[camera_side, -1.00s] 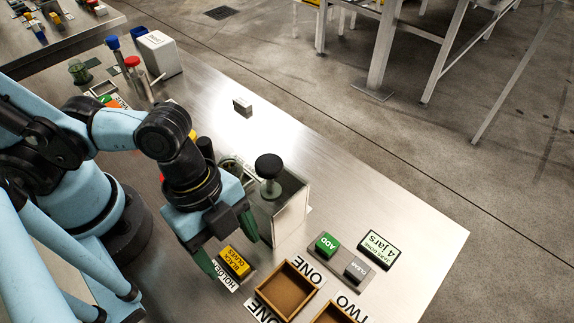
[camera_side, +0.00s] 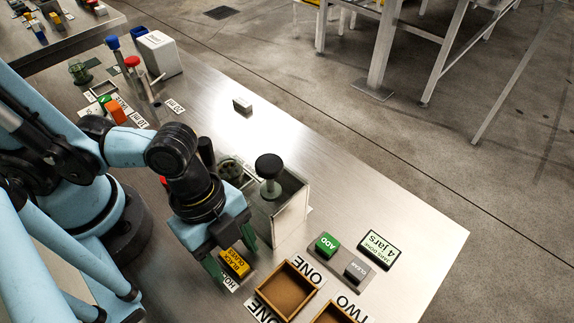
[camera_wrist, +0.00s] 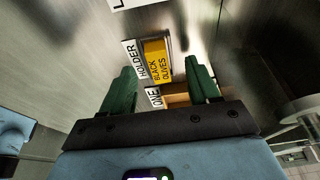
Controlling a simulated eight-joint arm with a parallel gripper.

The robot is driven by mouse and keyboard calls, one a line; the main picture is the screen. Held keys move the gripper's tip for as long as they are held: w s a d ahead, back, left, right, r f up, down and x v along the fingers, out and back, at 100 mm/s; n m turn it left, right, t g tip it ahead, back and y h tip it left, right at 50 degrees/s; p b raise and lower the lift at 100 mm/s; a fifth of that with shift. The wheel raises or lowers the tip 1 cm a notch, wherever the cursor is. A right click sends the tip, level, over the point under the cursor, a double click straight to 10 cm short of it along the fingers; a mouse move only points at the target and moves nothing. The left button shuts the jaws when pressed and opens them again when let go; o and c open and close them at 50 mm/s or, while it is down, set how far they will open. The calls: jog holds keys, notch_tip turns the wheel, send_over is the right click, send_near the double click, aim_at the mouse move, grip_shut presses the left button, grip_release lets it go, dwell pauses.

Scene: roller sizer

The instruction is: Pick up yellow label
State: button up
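The yellow label (camera_side: 234,263) is a small block marked "BLACK OLIVES". It sits on a plate marked "HOLDER" (camera_side: 229,281) on the metal table. My gripper (camera_side: 232,258) is open above the label, with green fingers spread to either side of it. In the wrist view the yellow label (camera_wrist: 158,58) lies ahead, between the two green fingers (camera_wrist: 163,85) and apart from them. The gripper's lower end partly covers the holder in the side view.
A clear-walled box (camera_side: 291,213) with a black knob (camera_side: 269,166) stands close right of my gripper. Brown tray ONE (camera_side: 287,290) and a button panel with a green ADD button (camera_side: 327,244) lie further right. The table's far middle is mostly clear.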

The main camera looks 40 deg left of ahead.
aim_at(233, 258)
grip_shut()
jog(key=shift+r, duration=3)
